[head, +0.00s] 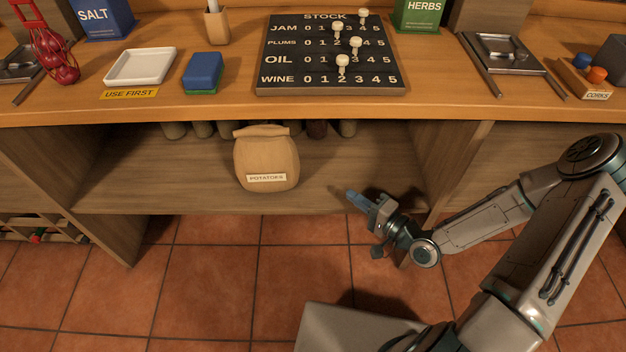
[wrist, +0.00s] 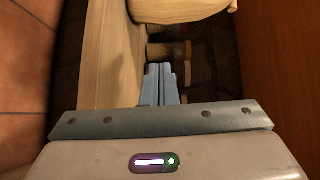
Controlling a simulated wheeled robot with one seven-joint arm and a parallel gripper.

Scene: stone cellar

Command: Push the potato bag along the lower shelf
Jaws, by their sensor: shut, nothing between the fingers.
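The potato bag (head: 266,158) is a tan paper sack with a folded top and a "POTATOES" label. It stands upright near the middle of the lower shelf (head: 190,190). My gripper (head: 353,197) is at the shelf's front edge, to the right of the bag and apart from it. Its fingers are shut and empty, pointing left toward the shelf. In the wrist view, the closed fingertips (wrist: 160,70) point toward the bag (wrist: 180,8), which shows only in part at the top edge.
Several jars (head: 204,129) stand in a row behind the bag. An upright wooden divider (head: 455,165) bounds the shelf on the right. The shelf is bare left of the bag and between bag and gripper. The counter with the stock board (head: 330,88) overhangs above.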

